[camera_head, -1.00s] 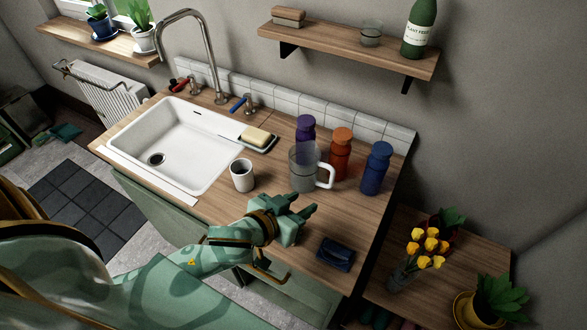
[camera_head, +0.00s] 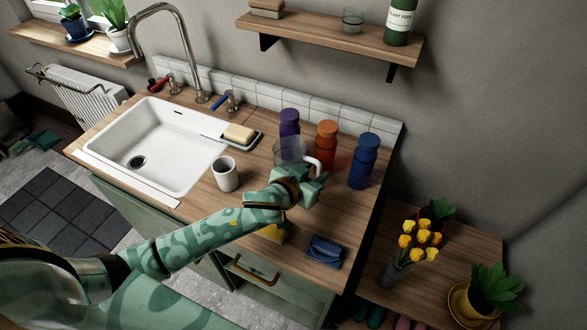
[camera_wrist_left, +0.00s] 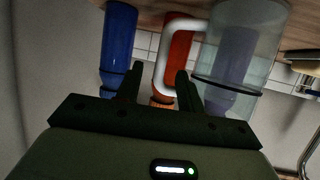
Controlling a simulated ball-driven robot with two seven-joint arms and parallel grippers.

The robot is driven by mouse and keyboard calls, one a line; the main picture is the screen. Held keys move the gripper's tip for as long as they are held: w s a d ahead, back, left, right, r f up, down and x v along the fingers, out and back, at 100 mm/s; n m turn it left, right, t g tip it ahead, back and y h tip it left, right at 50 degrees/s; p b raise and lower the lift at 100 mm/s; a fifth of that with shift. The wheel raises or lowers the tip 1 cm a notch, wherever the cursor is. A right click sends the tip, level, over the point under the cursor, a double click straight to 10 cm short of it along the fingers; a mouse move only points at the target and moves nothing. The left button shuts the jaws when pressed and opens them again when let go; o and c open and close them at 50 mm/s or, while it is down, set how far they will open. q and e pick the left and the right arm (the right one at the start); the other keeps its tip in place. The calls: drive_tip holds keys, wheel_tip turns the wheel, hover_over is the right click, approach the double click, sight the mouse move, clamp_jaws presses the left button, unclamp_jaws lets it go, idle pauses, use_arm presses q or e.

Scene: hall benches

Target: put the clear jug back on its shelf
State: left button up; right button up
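The clear jug (camera_head: 288,152) stands on the wooden counter, with its white handle (camera_head: 315,163) on the right side. My left gripper (camera_head: 318,184) is right at the handle in the head view and hides the jug's lower part. In the left wrist view, the clear jug (camera_wrist_left: 247,45) appears upside down. There the open fingers of my left gripper (camera_wrist_left: 158,88) stand apart with the handle (camera_wrist_left: 162,68) lined up between them; I cannot tell whether they touch it. The wooden wall shelf (camera_head: 330,36) is above the counter. My right gripper is not in view.
Purple (camera_head: 289,125), orange (camera_head: 326,146) and blue (camera_head: 364,160) bottles stand close behind and right of the jug. A white cup (camera_head: 225,174) is to its left. A dark blue folded item (camera_head: 325,251) lies near the front edge. The shelf holds a small glass (camera_head: 352,19) and a green bottle (camera_head: 399,20).

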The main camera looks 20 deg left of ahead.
use_arm(q)
drive_tip(key=shift+x, duration=0.95)
drive_tip(key=shift+s, duration=0.15)
clamp_jaws()
